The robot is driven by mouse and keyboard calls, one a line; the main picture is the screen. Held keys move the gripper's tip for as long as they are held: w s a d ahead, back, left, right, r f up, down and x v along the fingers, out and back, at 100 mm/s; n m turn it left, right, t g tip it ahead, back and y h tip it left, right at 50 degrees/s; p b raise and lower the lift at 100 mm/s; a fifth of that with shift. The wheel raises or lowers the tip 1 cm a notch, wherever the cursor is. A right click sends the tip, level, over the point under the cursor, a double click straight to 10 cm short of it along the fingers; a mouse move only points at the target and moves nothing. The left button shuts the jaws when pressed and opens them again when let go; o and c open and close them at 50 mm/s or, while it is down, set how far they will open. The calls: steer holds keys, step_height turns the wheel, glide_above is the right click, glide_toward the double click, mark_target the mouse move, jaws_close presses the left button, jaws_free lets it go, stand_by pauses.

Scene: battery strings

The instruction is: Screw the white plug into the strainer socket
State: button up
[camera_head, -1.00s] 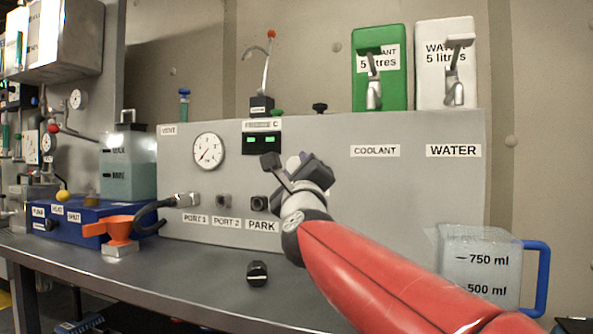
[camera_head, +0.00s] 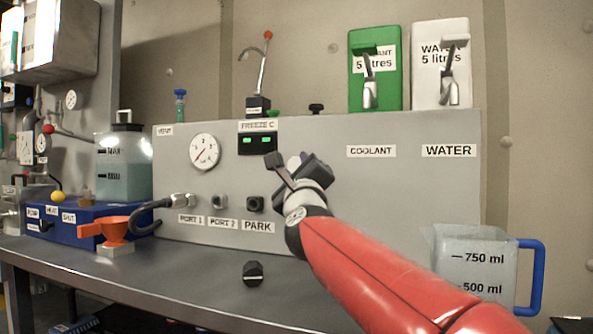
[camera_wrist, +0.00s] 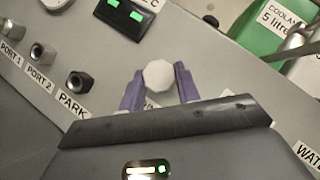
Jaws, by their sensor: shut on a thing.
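The white plug (camera_wrist: 159,75) is held between the two purple fingers of my gripper (camera_wrist: 159,88) in the wrist view, with its many-sided face showing. In the head view my gripper (camera_head: 305,167) is in front of the grey panel, right of the display and above the PARK label, and a pale bit of the plug (camera_head: 293,162) shows between its dark parts. The gripper is shut on the plug, clear of the bench top. No fitting is labelled as a strainer, so I cannot tell which one is the strainer socket.
PORT 1 (camera_head: 182,200), PORT 2 (camera_head: 219,202) and PARK (camera_head: 255,204) fittings line the panel (camera_head: 380,200). A blue-handled jug (camera_head: 470,262) is at right. The middle bench is mostly clear.

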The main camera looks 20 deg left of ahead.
steer(key=shift+f, duration=0.1)
steer(key=m+t+h+b, duration=0.1)
steer(key=m+b, duration=0.1)
steer(key=m+t+h+b, duration=0.1)
steer(key=m+b, duration=0.1)
steer(key=m, duration=0.1)
steer(key=shift+a+h, duration=0.15)
steer(key=shift+h, duration=0.25)
steer(key=shift+m, duration=0.3)
steer(key=shift+a+m+t+h+b, duration=0.1)
steer(key=shift+m+t+h+b, duration=0.4)
steer(key=shift+m+h, duration=0.8)
steer(key=shift+m+t+h+b, duration=0.3)
steer(key=shift+m+h+b, duration=0.3)
steer(key=shift+m+h, duration=0.7)
steer(key=shift+m+y, duration=0.3)
